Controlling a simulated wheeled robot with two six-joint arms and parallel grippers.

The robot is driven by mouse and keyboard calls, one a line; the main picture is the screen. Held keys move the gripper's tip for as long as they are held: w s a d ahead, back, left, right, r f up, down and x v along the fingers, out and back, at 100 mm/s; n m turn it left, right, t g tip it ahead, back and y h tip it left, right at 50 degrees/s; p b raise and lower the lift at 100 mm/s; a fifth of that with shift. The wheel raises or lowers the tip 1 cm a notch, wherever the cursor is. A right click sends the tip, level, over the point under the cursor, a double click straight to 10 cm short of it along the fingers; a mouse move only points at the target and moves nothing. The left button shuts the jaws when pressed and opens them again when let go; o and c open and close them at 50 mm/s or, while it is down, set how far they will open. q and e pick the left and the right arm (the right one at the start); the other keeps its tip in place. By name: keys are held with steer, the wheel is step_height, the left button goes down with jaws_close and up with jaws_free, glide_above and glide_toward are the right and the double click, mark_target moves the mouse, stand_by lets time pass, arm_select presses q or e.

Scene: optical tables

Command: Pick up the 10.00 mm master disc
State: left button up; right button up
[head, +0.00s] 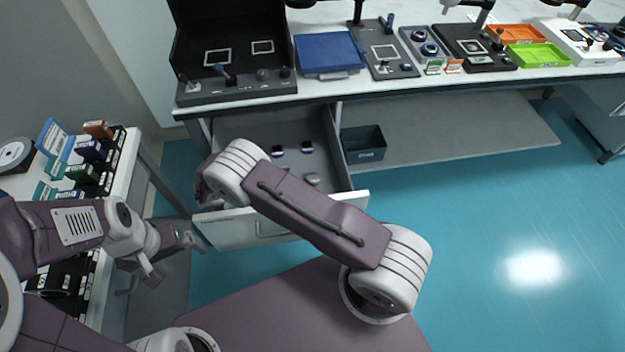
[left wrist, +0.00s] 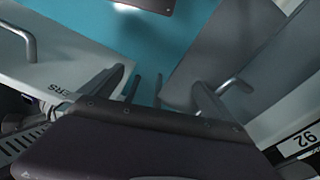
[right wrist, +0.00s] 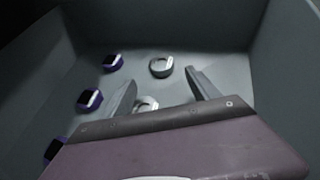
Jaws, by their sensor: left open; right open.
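The open drawer (head: 335,160) under the bench holds several small discs. In the right wrist view, a silver ring-like disc (right wrist: 161,67) lies on the drawer floor beyond my right gripper (right wrist: 163,92). A second silver disc (right wrist: 147,103) lies nearer, seen between the open fingers and partly hidden by the gripper body. Purple-sided discs with dark tops (right wrist: 89,99) lie to the left. No size marking is readable, so I cannot tell which is the 10.00 mm master. My right gripper is open and empty. My left gripper (head: 172,257) is open and empty, outside the drawer's front left.
A grey bin (head: 363,145) stands right of the drawer. The bench (head: 330,88) above carries instruments, a blue case (head: 329,52) and orange and green trays (head: 538,55). A side table (head: 128,150) with boxes stands at left. The floor at right is clear.

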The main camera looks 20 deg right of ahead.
mark_target(313, 176)
steer(key=b+x, duration=0.1)
steer(key=x, duration=0.7)
steer(key=shift+s+d+r, duration=0.1)
steer(key=shift+d, duration=0.2)
steer(key=shift+c, duration=0.3)
jaws_close()
